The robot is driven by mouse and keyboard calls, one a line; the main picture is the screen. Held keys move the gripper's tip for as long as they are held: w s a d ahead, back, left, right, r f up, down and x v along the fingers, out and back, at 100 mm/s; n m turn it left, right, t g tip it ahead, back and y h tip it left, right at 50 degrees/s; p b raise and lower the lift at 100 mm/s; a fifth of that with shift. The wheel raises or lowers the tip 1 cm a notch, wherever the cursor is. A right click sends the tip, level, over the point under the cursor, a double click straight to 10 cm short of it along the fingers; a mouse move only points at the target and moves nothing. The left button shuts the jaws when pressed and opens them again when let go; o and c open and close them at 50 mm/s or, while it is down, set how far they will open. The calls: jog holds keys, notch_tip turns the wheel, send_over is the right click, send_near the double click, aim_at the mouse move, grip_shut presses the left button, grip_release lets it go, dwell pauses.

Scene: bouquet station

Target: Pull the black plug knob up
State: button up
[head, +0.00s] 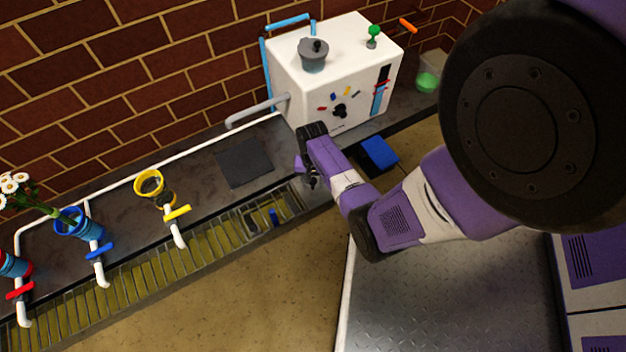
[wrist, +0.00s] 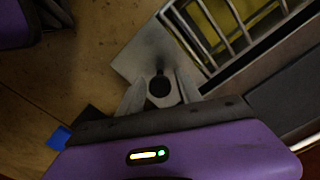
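The black plug knob (wrist: 160,87) shows in the wrist view as a dark round top on a small grey metal plate (wrist: 140,58) beside the trough grating. My gripper (wrist: 161,92) is above it, one pale finger on each side. A narrow gap seems to show between the knob and the fingers, so the fingers look open. In the head view my gripper (head: 312,182) points down at the right end of the trough, and it hides the knob there.
A white machine (head: 330,72) with a grey lidded pot (head: 314,56) on top stands just behind my gripper. A blue block (head: 379,153) lies to the right. The grated trough (head: 190,250), a dark mat (head: 245,163) and a yellow cup holder (head: 150,185) are to the left.

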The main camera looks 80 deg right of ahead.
aim_at(313, 180)
jog(key=c, duration=0.7)
jog(key=shift+r+p, duration=1.65)
jog(key=shift+p, duration=0.15)
jog(key=o, duration=1.1)
jog(key=shift+c, duration=0.2)
notch_tip(313, 180, up, 9)
jog(key=p, duration=0.9)
jog(key=shift+f, duration=0.1)
